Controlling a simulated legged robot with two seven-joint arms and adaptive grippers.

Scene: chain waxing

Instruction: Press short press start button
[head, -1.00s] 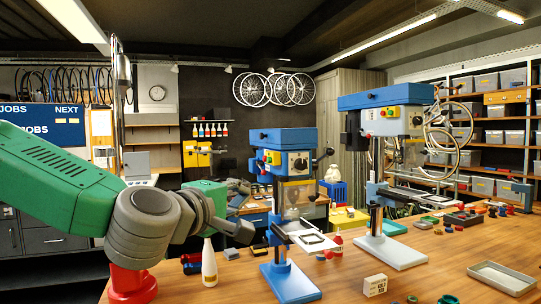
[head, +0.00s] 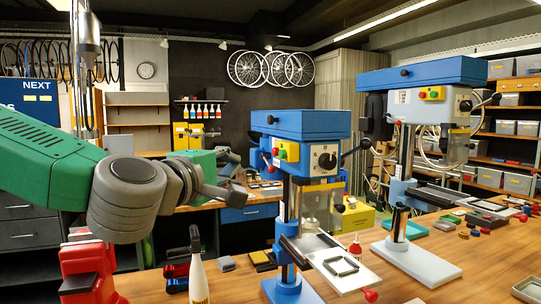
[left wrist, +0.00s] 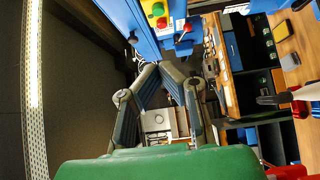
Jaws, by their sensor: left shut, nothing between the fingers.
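The short press (head: 298,130) is the nearer blue drill press, standing upright on the wooden bench. The yellow panel on its head carries a green button (head: 283,154) and a red button (head: 275,151). In the left wrist view the green button (left wrist: 158,9) and the red button (left wrist: 162,22) show at the top edge. My left gripper (head: 241,194) is shut and empty, left of the press head and lower than the buttons, apart from them. Its fingers (left wrist: 158,70) meet in the left wrist view. My right gripper is not in view.
A taller blue press (head: 422,72) stands to the right, with its own button panel. A white bottle (head: 199,278) stands on the bench below my left gripper. Small parts lie at the bench's right.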

